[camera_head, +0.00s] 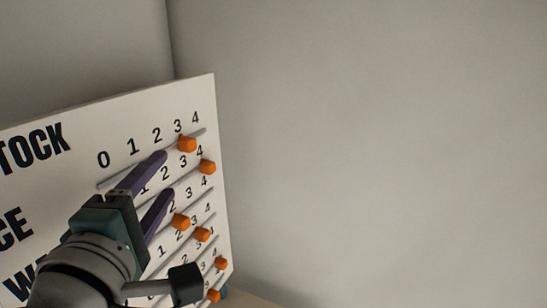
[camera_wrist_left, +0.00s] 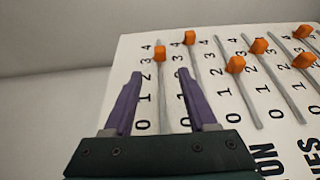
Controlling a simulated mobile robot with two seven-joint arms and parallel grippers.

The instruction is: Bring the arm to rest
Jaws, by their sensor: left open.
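My left gripper (camera_head: 163,180) comes in from the lower left in the head view, in front of a white board. Its two purple fingers are apart with nothing between them. In the left wrist view the open gripper (camera_wrist_left: 158,92) points along the board's slots, with its tips short of an orange knob (camera_wrist_left: 160,54) near the 3. In the head view the top-row orange knob (camera_head: 187,145) is beyond the upper fingertip, between the 3 and the 4. I cannot tell if the fingers touch the board. The right gripper is not in view.
The white board (camera_head: 60,185) has numbered slots with several orange knobs, such as the second-row one (camera_head: 207,167) near the 4. Lettering on its left is partly cut off or covered by my arm. A bare grey wall (camera_head: 390,130) fills the right, with open room before it.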

